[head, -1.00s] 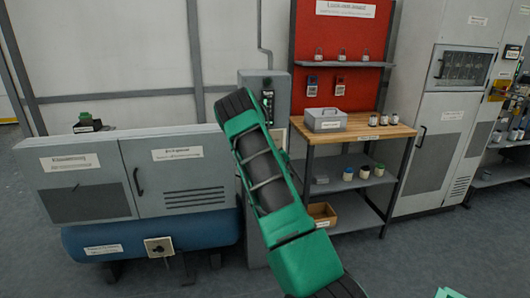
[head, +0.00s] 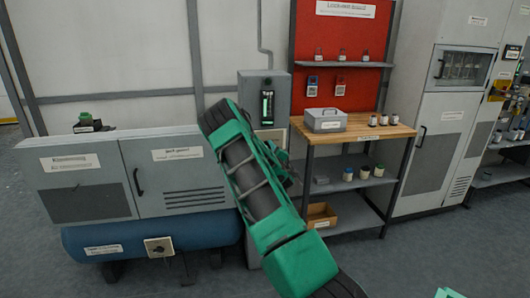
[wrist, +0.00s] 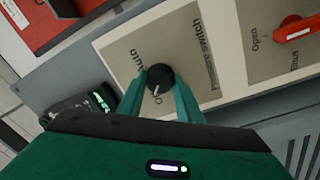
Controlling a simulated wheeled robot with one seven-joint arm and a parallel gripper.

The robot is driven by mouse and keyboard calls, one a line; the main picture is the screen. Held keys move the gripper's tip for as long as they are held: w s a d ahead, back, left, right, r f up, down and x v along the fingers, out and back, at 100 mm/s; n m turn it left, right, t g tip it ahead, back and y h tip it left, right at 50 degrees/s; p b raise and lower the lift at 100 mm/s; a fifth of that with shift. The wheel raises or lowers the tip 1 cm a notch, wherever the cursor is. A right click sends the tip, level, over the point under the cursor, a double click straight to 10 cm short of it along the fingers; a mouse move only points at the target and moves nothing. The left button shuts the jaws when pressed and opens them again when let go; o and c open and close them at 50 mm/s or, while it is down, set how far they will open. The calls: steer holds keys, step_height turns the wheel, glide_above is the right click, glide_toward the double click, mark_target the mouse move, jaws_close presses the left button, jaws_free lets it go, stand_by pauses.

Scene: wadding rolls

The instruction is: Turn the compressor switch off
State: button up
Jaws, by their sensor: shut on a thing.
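In the wrist view, a round black knob (wrist: 160,77) sits on a beige plate (wrist: 200,35) lettered "Pressure switch". My gripper (wrist: 160,95) is shut on this knob, one green finger on each side. The word "Auto" shows above left of the knob; the lettering below it is partly hidden by a finger. A pale mark on the knob's face points down toward that lettering. In the head view, my green arm hides the gripper and the knob. A grey upright box (head: 277,90) with a lit green display stands behind the arm.
A red lever (wrist: 295,28) on an "Open/Shut" plate is close to the right in the wrist view. A grey cabinet (head: 130,190) over a blue tank (head: 190,233) stands left. A wooden-topped bench (head: 355,132) stands right of the arm.

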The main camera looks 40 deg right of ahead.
steer(key=shift+w+a+f, duration=0.1)
steer(key=shift+w+a, duration=0.2)
steer(key=shift+a, duration=0.05)
steer(key=o, duration=1)
steer(key=shift+o, duration=0.2)
steer(key=shift+s+d, duration=0.2)
steer(key=v, duration=1)
steer(key=shift+s+a, duration=0.2)
steer(key=shift+a, duration=0.05)
